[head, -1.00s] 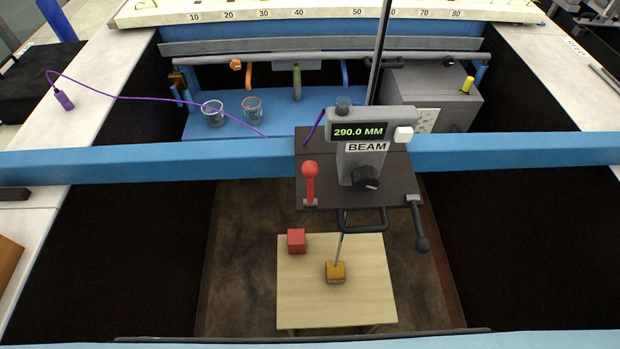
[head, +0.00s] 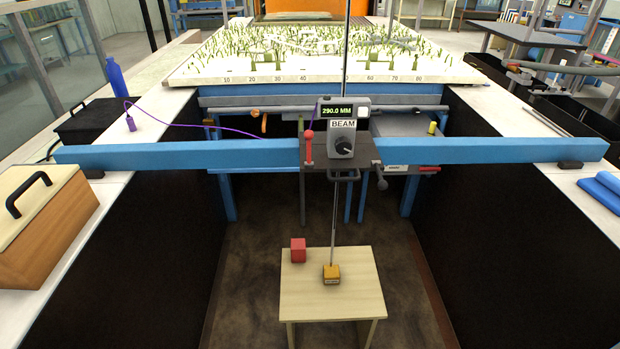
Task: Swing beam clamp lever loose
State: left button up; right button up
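A blue beam (head: 200,157) spans the channel from wall to wall. A dark carriage (head: 316,158) sits on it, with a grey unit labelled BEAM (head: 361,118) whose display reads 290.0 MM. A dark lever (head: 382,180) with a rounded end hangs down at the carriage's right side. A red-knobbed lever (head: 308,138) stands upright at its left side. Neither lever is labelled, so I cannot tell by name which is the clamp lever. A thin rod (head: 334,220) runs down from the carriage to a yellow block (head: 331,272). Neither of my grippers is in view.
A low wooden table (head: 350,297) stands under the carriage, with a red cube (head: 298,250) on it. A lidded wooden box (head: 45,225) is on the left wall top. Blue rolls (head: 604,187) lie on the right. The near channel floor beside the table is clear.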

aim_at(309, 134)
jog(key=z, duration=0.05)
jog(key=k, duration=0.45)
jog(key=u, duration=0.65)
jog(key=i, duration=1.75)
jog(key=z, duration=1.05)
